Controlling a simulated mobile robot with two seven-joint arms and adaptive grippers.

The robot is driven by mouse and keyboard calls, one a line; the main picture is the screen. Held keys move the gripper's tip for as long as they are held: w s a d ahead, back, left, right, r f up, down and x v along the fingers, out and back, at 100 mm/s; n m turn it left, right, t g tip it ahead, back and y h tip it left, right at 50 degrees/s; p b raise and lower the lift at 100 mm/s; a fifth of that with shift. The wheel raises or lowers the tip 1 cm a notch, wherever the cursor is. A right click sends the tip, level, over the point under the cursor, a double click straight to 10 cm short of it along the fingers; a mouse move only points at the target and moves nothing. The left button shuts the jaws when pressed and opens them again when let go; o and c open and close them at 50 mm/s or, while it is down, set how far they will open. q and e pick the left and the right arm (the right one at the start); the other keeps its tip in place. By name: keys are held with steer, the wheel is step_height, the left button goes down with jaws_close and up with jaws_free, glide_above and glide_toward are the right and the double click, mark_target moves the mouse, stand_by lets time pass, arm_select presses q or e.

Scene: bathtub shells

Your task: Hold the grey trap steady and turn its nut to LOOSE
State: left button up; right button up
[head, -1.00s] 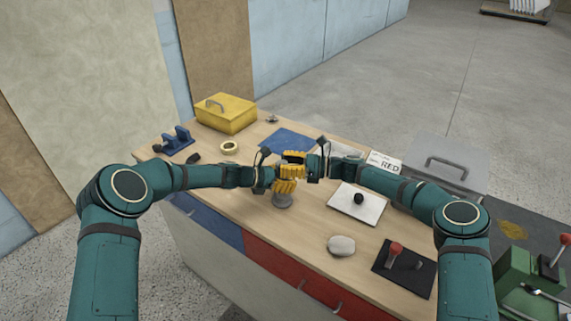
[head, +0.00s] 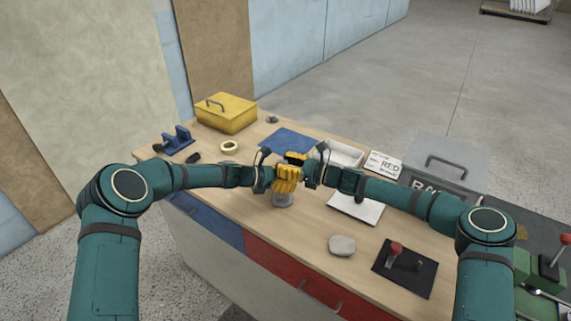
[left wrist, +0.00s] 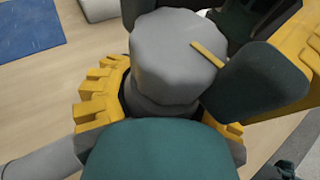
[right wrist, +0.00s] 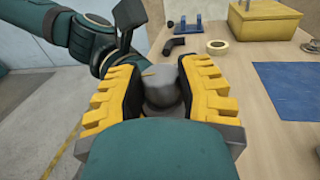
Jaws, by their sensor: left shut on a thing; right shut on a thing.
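The grey trap (head: 283,200) stands upright on the bench, its base showing below my grippers. In the left wrist view its faceted nut (left wrist: 170,55) is on top, with a yellow mark line on the right side. My left gripper (head: 286,182) is the lower one, shut on the trap body (left wrist: 158,106) below the nut. My right gripper (head: 300,160) is shut on the nut from above it, and the nut also shows between its yellow fingers in the right wrist view (right wrist: 163,88). No LOOSE marking is readable.
A yellow box (head: 226,114), a tape roll (head: 229,147) and a blue mat (head: 287,143) lie behind. A white plate (head: 356,208), a grey stone (head: 342,246) and a black plate with a red-knobbed lever (head: 404,268) lie to the right.

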steer(key=o, duration=1.2)
steer(key=v, duration=1.2)
